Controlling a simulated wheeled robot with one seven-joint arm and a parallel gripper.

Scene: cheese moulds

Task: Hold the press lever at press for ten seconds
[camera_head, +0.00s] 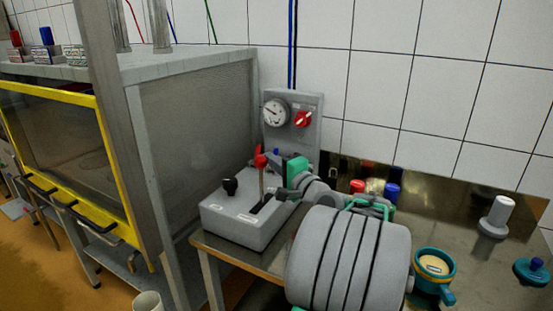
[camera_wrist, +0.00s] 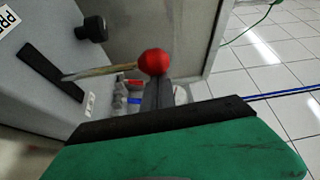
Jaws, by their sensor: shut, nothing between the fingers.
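The press lever has a red ball knob (camera_head: 260,158) on a thin brown shaft. It rises from a black slot in a grey control box (camera_head: 236,222) and looks near upright. In the wrist view the red knob (camera_wrist: 153,62) is just beyond my fingertips, with the shaft running left to the slot (camera_wrist: 52,70). My gripper (camera_head: 273,162) is shut and empty, to the right of the knob. Its dark fingers (camera_wrist: 157,93) reach up to the knob; I cannot tell whether they touch it.
A black knob (camera_head: 230,186) stands left of the lever. Behind is a grey panel with a gauge (camera_head: 275,113) and a red rotary switch (camera_head: 303,119). A yellow-framed cabinet (camera_head: 120,170) stands left. A teal mould (camera_head: 433,268) and a white-topped post (camera_head: 497,214) stand right.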

